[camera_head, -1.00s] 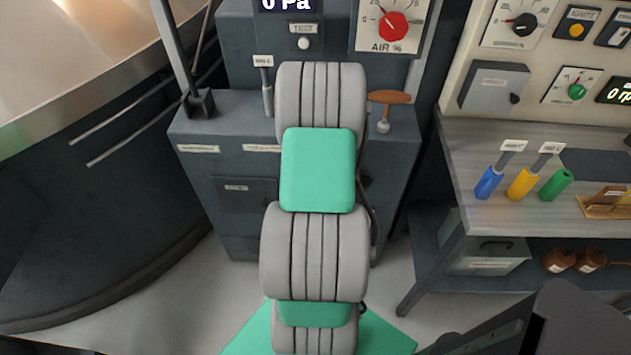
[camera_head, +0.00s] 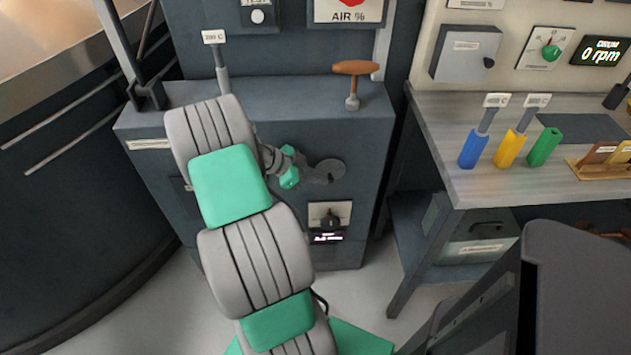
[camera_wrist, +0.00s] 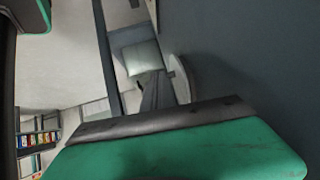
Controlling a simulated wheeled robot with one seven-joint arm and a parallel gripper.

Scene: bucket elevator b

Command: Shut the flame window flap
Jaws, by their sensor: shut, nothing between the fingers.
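The flame window flap appears to be the round grey disc (camera_head: 331,169) on the front of the dark blue-grey cabinet. In the wrist view a round grey disc (camera_wrist: 181,78) shows nearly edge-on against the dark panel. My gripper (camera_head: 318,176) is at the left side of the disc, in front of the cabinet. It is shut and holds nothing. In the wrist view its fingers (camera_wrist: 160,92) lie just left of the disc; I cannot tell whether they touch it. The gripper and viewing angle partly hide the disc, so how far the flap stands open cannot be told.
A black knob (camera_head: 330,220) with a small display sits below the disc. A wooden-handled lever (camera_head: 354,82) and a labelled thermometer (camera_head: 220,65) stand on the cabinet top (camera_head: 285,97). A workbench (camera_head: 455,135) with coloured handles stands right. Floor between them is clear.

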